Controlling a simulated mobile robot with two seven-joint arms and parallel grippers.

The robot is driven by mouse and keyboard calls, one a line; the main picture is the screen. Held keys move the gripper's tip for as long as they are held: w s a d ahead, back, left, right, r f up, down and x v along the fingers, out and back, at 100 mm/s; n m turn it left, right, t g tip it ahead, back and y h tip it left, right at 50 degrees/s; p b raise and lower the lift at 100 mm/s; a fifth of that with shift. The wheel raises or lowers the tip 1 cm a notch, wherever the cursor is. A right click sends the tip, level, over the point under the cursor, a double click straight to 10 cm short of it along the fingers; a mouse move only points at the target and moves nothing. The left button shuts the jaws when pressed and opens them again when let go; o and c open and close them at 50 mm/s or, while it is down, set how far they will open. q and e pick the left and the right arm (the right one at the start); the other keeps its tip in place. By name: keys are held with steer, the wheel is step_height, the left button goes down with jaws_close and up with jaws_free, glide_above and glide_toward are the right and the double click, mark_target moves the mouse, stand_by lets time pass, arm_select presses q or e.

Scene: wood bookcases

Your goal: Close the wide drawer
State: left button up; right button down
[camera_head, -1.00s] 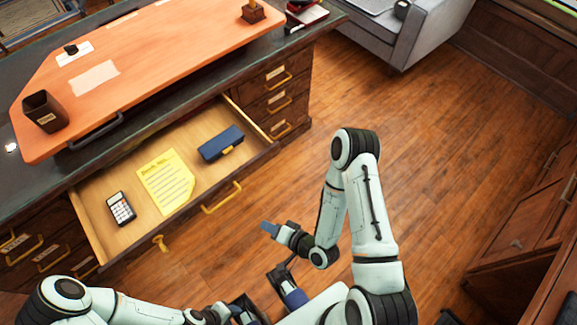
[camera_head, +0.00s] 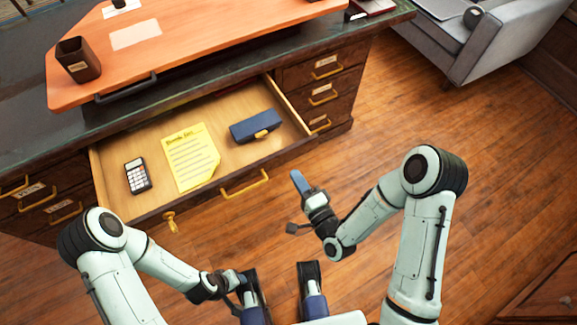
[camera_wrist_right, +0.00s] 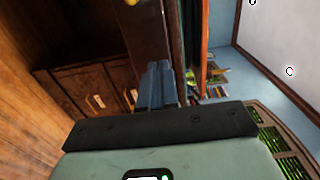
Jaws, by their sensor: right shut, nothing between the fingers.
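The wide drawer (camera_head: 235,160) of the desk stands pulled out. It holds a calculator (camera_head: 138,176), a yellow note sheet (camera_head: 190,157) and a dark blue case (camera_head: 255,126). Its front has yellow handles, one at the right (camera_head: 245,182) and one at the left (camera_head: 171,222). My right gripper (camera_head: 298,180) is shut and empty, apart from the drawer front, to the right of the right handle. Its blue fingers also show in the right wrist view (camera_wrist_right: 158,84). My left gripper (camera_head: 240,280) is low in the picture, below the drawer; its fingers are not clear.
The desk (camera_head: 222,61) has small closed drawers (camera_head: 322,92) right of the wide one. A pen cup (camera_head: 78,60) stands on the desk top. A grey sofa (camera_head: 505,45) is at the upper right. The wood floor (camera_head: 390,120) right of the desk is clear.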

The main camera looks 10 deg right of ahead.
mark_target(283, 156)
steer(key=shift+x, duration=2.65)
